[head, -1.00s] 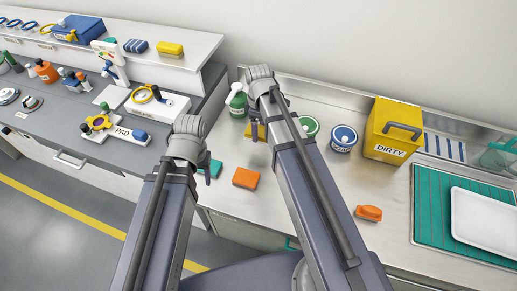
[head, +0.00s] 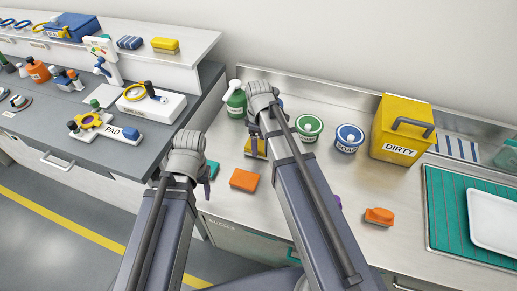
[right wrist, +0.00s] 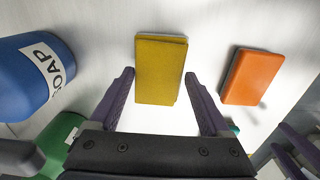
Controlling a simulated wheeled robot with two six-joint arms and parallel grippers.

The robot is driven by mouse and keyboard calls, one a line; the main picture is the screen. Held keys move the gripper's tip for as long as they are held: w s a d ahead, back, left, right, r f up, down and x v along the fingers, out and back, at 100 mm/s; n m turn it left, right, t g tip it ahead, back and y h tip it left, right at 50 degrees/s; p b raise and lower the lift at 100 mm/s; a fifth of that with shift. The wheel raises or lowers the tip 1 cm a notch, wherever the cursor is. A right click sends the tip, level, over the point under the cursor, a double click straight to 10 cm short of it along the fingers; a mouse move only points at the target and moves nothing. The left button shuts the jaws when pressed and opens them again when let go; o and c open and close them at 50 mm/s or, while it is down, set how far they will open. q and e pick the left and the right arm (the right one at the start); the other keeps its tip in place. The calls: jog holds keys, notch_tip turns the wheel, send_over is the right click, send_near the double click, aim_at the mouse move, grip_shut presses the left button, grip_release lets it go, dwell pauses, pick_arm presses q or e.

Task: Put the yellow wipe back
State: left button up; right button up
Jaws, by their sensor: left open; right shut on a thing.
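A yellow wipe (right wrist: 161,70) lies between the fingers of my right gripper (right wrist: 160,85) in the right wrist view. The gripper is shut on it, with the wipe over the steel counter. In the head view the wipe (head: 248,149) is partly hidden by my right arm, and the right fingertips are hidden too. My left gripper (head: 207,187) is open and empty, near the counter's left edge beside a teal block. Another yellow block (head: 165,46) sits on the upper shelf, next to a blue striped one (head: 130,42).
An orange block (head: 244,180) and a teal block (head: 213,168) lie near the left gripper. A green spray bottle (head: 236,100), green tub (head: 309,127), SOAP tub (head: 348,138) and yellow DIRTY bin (head: 402,130) stand at the back. A PAD tray (head: 105,130) is on the grey bench.

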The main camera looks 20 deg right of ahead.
aim_at(259, 145)
pick_arm(q)
jog(key=shift+f, duration=0.6)
pick_arm(e)
jog(key=shift+f, duration=0.6)
pick_arm(q)
jog(key=shift+r, duration=0.1)
pick_arm(e)
jog(key=shift+r, duration=0.15)
grip_shut()
jog(key=o, duration=1.5)
grip_release()
jog(key=shift+c, duration=0.2)
pick_arm(q)
jog(key=shift+f+b, duration=0.2)
jog(key=shift+b, duration=0.1)
pick_arm(e)
jog(key=shift+f, duration=0.3)
notch_tip(259, 145, up, 8)
jog(key=p, duration=0.8)
jog(key=shift+w+d, duration=0.1)
jog(key=shift+s+a, duration=0.25)
pick_arm(q)
notch_tip(259, 145, up, 8)
pick_arm(e)
jog(key=s+a+m+h, duration=0.1)
jog(key=s+a+m, duration=0.6)
jog(key=s+a, duration=0.3)
jog(key=s, duration=0.4)
jog(key=shift+a, duration=0.15)
